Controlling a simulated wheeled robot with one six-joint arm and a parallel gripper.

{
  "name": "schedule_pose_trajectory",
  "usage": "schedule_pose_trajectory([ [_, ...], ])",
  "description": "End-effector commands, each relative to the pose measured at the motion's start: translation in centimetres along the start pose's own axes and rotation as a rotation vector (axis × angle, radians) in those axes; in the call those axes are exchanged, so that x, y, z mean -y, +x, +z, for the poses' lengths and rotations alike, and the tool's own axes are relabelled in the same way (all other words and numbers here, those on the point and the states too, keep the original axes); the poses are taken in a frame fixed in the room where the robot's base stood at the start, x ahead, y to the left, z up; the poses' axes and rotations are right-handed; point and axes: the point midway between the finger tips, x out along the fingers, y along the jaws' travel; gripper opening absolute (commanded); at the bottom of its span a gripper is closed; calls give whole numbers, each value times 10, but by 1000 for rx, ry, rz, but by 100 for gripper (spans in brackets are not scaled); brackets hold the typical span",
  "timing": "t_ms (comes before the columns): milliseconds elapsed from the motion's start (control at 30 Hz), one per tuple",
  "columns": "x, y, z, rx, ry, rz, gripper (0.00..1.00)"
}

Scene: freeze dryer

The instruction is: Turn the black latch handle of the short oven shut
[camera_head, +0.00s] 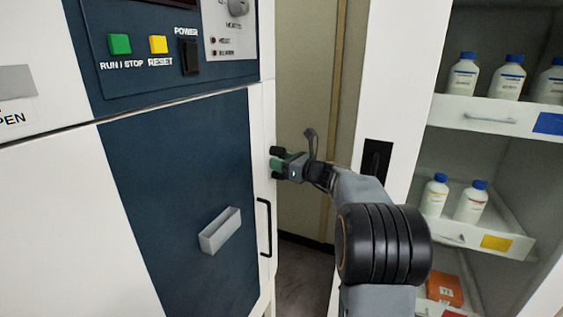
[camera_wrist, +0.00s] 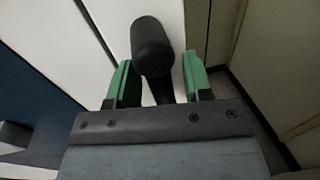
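The black latch handle (camera_wrist: 152,46) is a rounded black knob on a stem, close up in the wrist view against the oven's white side. My gripper (camera_wrist: 160,82) has its two green fingers apart, one on each side of the handle's stem. A gap shows on each side, so the fingers do not look clamped on it. In the head view my gripper (camera_head: 277,161) is at the right edge of the short oven's dark blue front (camera_head: 178,185). There I cannot clearly tell the latch from the dark fingertips.
A thin black bar handle (camera_head: 264,228) is on the oven's edge below my gripper. A grey box-shaped pull (camera_head: 220,231) sticks out of the blue front. To the right stands an open white cabinet with bottles on shelves (camera_head: 490,117). A narrow gap with bare floor (camera_head: 303,268) lies between.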

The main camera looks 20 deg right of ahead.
Motion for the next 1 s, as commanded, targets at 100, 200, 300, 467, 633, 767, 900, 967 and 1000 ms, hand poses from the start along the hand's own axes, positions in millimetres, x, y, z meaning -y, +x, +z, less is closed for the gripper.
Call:
schedule_pose_trajectory([
  [100,0,0,0,0,0,0,34],
  [200,0,0,0,0,0,0,25],
  [300,0,0,0,1,0,-1,15],
  [467,1,0,1,2,0,-2,0],
  [633,1,0,2,3,0,-4,0],
  [767,1,-1,3,3,5,-4,0],
  [900,0,-1,6,-4,37,-5,0],
  [967,0,-1,8,-9,65,-5,0],
  [1000,-1,-1,9,-14,87,-5,0],
])
